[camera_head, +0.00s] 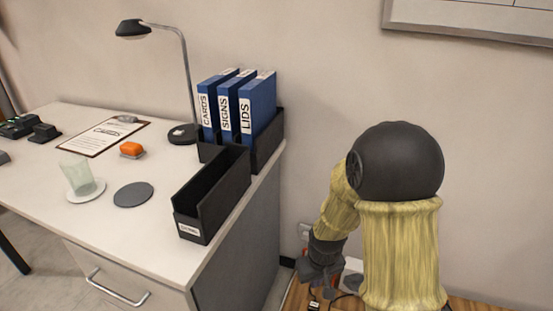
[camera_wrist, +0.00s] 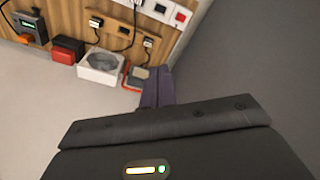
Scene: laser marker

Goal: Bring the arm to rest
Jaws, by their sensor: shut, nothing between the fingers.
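My arm shows at the right of the head view, with a black round joint and yellow sleeves. It is bent, and its forearm hangs down to the right of the desk, apart from it. My gripper (camera_wrist: 158,72) shows in the wrist view as two dark purplish fingers close together beyond the dark wrist housing. It is shut and empty. In the head view the end of the arm is low beside the desk, and the fingertips are hard to make out there.
The desk (camera_head: 110,228) bears a black bin (camera_head: 212,195), blue binders (camera_head: 257,105), a lamp (camera_head: 184,75), a glass (camera_head: 78,177) and a clipboard (camera_head: 105,137). A wooden panel (camera_wrist: 68,25) holds sockets and plugs. A white box (camera_wrist: 100,66) and a red box (camera_wrist: 66,50) are near it.

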